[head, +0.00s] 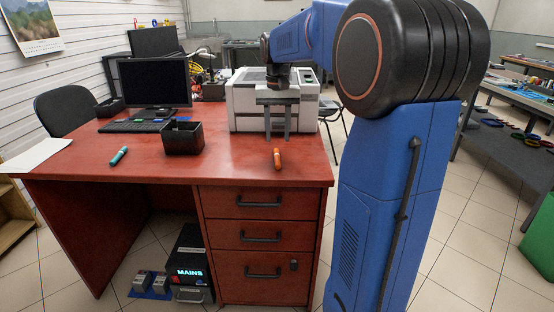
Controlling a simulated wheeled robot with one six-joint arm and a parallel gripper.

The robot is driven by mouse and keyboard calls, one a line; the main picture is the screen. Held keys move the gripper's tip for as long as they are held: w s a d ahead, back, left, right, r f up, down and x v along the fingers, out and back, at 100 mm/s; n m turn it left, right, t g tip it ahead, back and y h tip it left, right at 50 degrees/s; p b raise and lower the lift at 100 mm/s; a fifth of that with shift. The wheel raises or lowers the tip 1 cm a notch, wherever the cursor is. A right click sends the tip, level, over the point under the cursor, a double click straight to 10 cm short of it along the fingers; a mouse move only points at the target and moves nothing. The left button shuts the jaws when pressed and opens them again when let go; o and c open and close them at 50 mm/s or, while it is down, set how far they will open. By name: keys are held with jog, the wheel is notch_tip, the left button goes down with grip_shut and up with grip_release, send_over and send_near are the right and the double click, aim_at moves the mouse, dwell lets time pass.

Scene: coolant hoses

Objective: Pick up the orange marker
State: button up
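The orange marker (277,159) lies on the red desk (225,170), near its front right part, in the head view. It points roughly toward the front edge. My gripper (278,134) hangs above the desk behind the marker in the picture, with its two grey fingers pointing down and spread apart. Nothing shows between the fingers except the printer behind them. The gripper looks apart from the marker; its exact height over the desk is hard to tell.
A teal marker (119,156) lies at the desk's left. A black open box (183,138) stands mid-desk. A white printer (240,104) stands behind my gripper. A monitor (155,82) and keyboard (133,126) are at the back left. The desk around the orange marker is clear.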

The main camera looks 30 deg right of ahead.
aim_at(277, 153)
jog(key=shift+w+a+f, duration=0.1)
jog(key=shift+f, duration=3)
jog(key=shift+c, duration=0.6)
grip_shut()
